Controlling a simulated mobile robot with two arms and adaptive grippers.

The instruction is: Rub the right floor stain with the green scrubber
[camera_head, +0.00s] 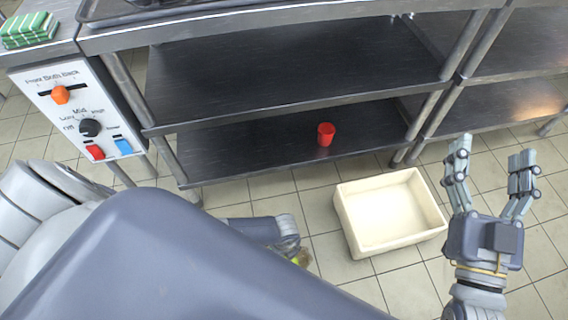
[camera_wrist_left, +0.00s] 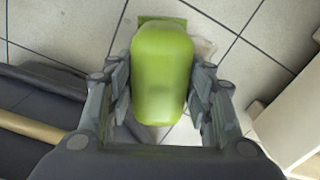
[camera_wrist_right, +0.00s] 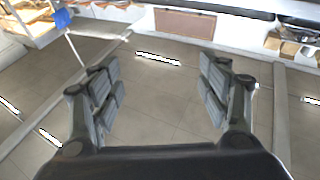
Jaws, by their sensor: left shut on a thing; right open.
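The green scrubber (camera_wrist_left: 162,75) fills the middle of the left wrist view. My left gripper (camera_wrist_left: 160,95) is shut on it, with fingers on both sides. A tan floor stain (camera_wrist_left: 204,47) shows past the scrubber's far right side, mostly hidden by it; I cannot tell whether they touch. In the head view, my left gripper (camera_head: 289,243) is low over the tiles, partly hidden by my arm, with only a bit of the scrubber and stain visible below it. My right gripper (camera_head: 492,160) is open and empty at the right.
A cream bin (camera_head: 350,222) stands on the floor right of my left gripper; its wall shows in the left wrist view (camera_wrist_left: 290,125). Steel shelving (camera_head: 290,75) spans the back, with a red cup (camera_head: 326,134) on its lower shelf. A control panel (camera_head: 85,110) stands left.

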